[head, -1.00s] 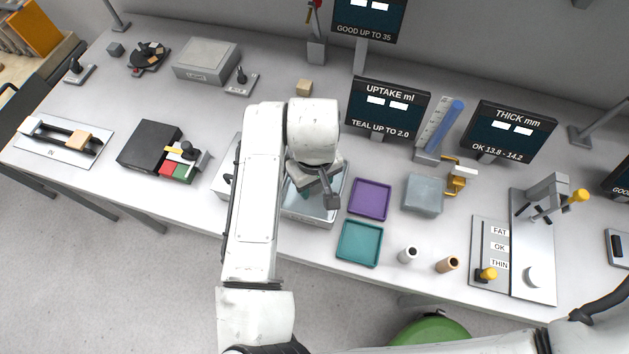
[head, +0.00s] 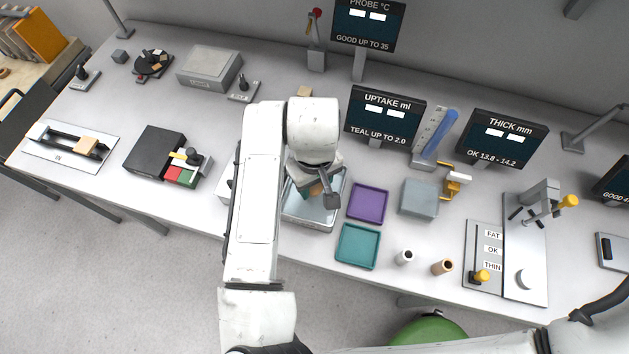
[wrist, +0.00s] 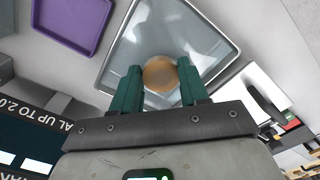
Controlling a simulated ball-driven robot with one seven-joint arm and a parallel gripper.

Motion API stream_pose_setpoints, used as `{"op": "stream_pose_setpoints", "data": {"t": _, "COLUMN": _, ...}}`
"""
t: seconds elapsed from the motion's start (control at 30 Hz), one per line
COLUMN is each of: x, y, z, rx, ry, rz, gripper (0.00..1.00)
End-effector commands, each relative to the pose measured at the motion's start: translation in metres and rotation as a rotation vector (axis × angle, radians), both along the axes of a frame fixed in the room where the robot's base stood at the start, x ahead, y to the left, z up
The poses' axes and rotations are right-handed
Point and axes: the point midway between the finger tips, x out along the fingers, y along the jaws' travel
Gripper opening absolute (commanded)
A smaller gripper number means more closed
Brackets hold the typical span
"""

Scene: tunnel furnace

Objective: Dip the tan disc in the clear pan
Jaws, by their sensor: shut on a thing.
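The tan disc (wrist: 160,74) is held between the two green fingers of my gripper (wrist: 158,80) in the wrist view. The clear pan (wrist: 222,48) lies beyond the disc, which shows over its interior. In the head view the clear pan (head: 308,219) stands on the table, partly hidden by my arm. My gripper (head: 312,188) is over the pan there, with a bit of tan showing at the fingers. I cannot tell whether the disc touches the pan's floor or any liquid.
A purple tray (head: 368,203) and a teal tray (head: 357,246) sit just right of the pan. A grey block (head: 418,198) stands further right. The uptake display (head: 384,116) rises behind. A black box (head: 154,150) with coloured blocks is to the left.

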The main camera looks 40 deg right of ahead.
Motion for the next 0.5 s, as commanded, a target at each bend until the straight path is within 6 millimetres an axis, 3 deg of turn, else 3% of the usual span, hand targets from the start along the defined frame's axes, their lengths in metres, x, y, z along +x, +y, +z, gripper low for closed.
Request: {"op": "stream_pose_setpoints", "data": {"t": 0.5, "x": 0.000, "y": 0.000, "z": 0.039, "rx": 0.000, "ry": 0.000, "rz": 0.000, "gripper": 0.15}}
